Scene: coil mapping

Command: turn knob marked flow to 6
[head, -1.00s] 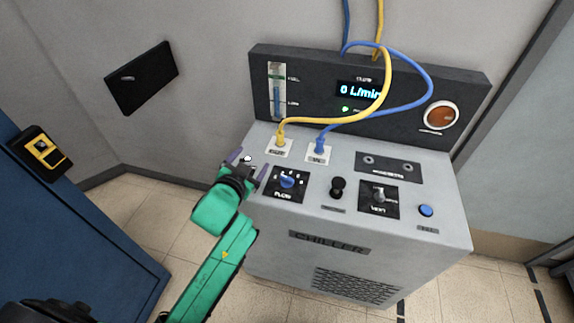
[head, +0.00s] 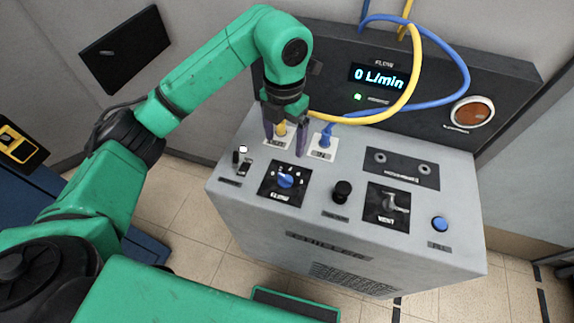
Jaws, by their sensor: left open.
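The blue flow knob (head: 286,180) sits on a black dial plate marked FLOW (head: 281,195) at the left of the grey chiller's top. White marks ring the knob; the numbers are too small to read. The display (head: 379,77) on the back panel reads 0 L/min. My left gripper (head: 285,150) is open and points down above the chiller top, just behind the flow knob and apart from it. Its purple fingers stand either side of the yellow hose's lower end (head: 281,128) in the picture; I cannot tell whether they touch it. My right gripper is not in view.
The blue hose (head: 327,135) plugs in right of my left gripper. A black knob (head: 342,191), the vent lever (head: 393,203) and a blue button (head: 439,223) lie to the right. A small switch (head: 242,158) sits left. Floor shows in front.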

